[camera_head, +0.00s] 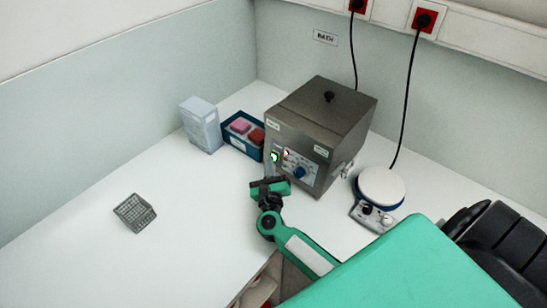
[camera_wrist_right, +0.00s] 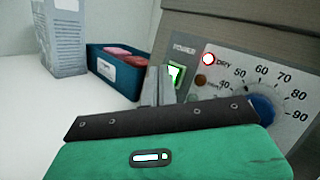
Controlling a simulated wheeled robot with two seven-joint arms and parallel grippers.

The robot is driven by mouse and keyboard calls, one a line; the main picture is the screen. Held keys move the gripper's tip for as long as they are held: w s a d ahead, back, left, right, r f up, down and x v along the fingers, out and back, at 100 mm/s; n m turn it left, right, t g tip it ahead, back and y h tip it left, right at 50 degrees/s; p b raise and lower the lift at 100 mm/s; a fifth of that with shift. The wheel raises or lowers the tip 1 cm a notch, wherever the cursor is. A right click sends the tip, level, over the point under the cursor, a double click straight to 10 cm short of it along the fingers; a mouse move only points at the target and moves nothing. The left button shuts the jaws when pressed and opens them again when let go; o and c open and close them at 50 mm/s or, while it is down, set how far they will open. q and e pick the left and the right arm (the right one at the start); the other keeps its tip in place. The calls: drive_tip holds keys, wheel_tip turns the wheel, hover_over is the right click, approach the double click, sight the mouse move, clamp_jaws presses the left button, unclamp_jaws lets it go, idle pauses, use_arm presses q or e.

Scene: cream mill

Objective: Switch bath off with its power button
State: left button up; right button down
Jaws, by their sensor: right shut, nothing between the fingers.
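The bath (camera_head: 323,125) is a dark grey metal box with a lidded top, standing at the back of the white bench. Its front panel carries a power button (camera_head: 275,156) lit green, which also shows in the right wrist view (camera_wrist_right: 176,74) under a POWER label. A red lamp and a blue dial (camera_head: 299,172) sit right of it. My right gripper (camera_head: 269,178) is shut and empty, its fingertips (camera_wrist_right: 157,82) just in front of the button. I cannot tell whether they touch it; they cover its lower left part in the wrist view. My left gripper is not in view.
A blue tray (camera_head: 229,139) with pink and red items and a pale box (camera_head: 201,125) stand left of the bath. A hotplate-like device (camera_head: 381,189) stands to its right. A small wire rack (camera_head: 134,212) lies on the open left bench. Cords hang from wall sockets.

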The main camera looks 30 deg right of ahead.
drive_tip(key=shift+d, duration=0.1)
drive_tip(key=shift+w+d, duration=0.1)
drive_tip(key=shift+d, duration=0.25)
drive_tip(key=shift+a+b, duration=0.3)
drive_tip(key=shift+a, duration=0.15)
drive_tip(key=shift+s+a+r, duration=0.15)
drive_tip(key=shift+s+a, duration=0.2)
drive_tip(key=shift+a, duration=0.6)
drive_tip(key=shift+s+a+r, duration=0.15)
drive_tip(key=shift+s+a, duration=0.25)
drive_tip(key=shift+a, duration=0.5)
drive_tip(key=shift+s+a+r, duration=0.15)
drive_tip(key=shift+s+a, duration=0.2)
drive_tip(key=shift+a, duration=0.6)
